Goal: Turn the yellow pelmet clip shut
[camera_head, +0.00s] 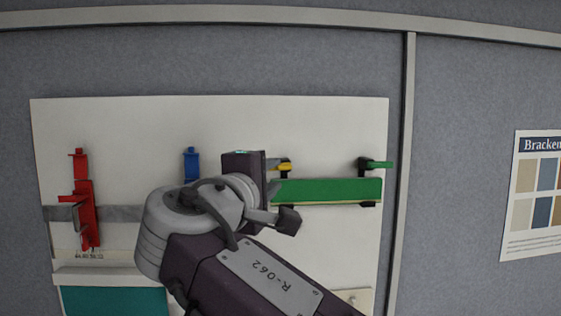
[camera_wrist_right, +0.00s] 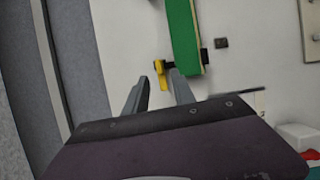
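The yellow pelmet clip (camera_head: 285,167) shows in the head view as a small yellow piece above the left end of the green board (camera_head: 330,190); my right gripper hides part of the area beside it. In the right wrist view the yellow clip (camera_wrist_right: 161,76) has a black mount beside the green board (camera_wrist_right: 183,35), and its lever runs roughly along the board's length. My right gripper (camera_wrist_right: 159,82) is open, with its two grey fingers apart and the yellow lever appearing between their tips. I cannot tell if they touch. My left gripper is not in view.
A green clip (camera_head: 375,164) sits at the board's right end, its lever sideways. Red clip pieces (camera_head: 84,215) and a blue clip (camera_head: 191,163) are on the left of the white panel (camera_head: 110,130), by a grey strip (camera_head: 120,213). A poster (camera_head: 535,195) hangs at right.

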